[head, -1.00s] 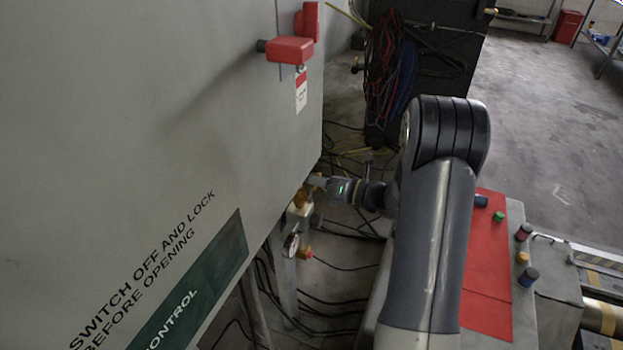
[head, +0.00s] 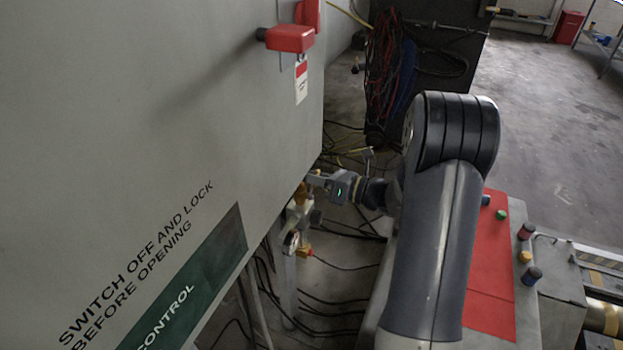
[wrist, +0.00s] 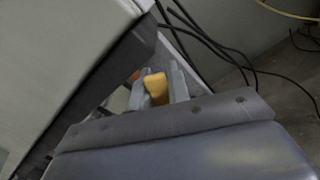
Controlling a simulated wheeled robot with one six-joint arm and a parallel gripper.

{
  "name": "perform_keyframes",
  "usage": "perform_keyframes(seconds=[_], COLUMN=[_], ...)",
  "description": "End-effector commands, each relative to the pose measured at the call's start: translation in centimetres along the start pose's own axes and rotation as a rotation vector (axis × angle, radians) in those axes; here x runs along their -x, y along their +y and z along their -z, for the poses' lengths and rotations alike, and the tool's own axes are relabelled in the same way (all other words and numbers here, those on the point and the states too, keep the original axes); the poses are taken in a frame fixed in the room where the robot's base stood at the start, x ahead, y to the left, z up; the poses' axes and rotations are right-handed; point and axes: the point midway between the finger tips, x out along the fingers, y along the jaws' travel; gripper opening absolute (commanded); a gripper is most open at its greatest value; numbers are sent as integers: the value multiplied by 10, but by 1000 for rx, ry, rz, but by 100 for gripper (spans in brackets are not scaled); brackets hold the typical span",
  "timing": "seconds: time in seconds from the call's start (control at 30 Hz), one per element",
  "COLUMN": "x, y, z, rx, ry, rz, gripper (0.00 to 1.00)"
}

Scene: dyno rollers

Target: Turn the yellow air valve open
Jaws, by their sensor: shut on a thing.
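The yellow air valve (head: 301,194) sits low beside the bottom edge of the grey cabinet in the head view, partly hidden by the cabinet and my gripper. In the wrist view its yellow handle (wrist: 157,88) stands between my two fingers. My gripper (head: 314,179) reaches in from the right and is shut on the handle; it also shows in the wrist view (wrist: 160,86). The handle's lower part is hidden behind the gripper body.
The grey cabinet (head: 150,120) fills the left, with a red handle (head: 290,39) on it. Cables (head: 330,300) run over the floor. A red-topped console (head: 490,270) stands at the right.

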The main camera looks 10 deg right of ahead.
Motion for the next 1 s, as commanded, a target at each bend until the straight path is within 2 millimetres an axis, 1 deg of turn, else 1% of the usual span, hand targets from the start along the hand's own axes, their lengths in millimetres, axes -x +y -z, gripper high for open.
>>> perform_keyframes(seconds=[0.03,0.2,0.5,0.73,1.0], x=[0,0,0,0,0], y=[1,8,17,21,23], z=[3,4,6,6,6], rx=[40,177,368,444,465], ry=[0,0,1,1,1], rz=[0,0,0,-1,-1], gripper=[0,0,0,0,0])
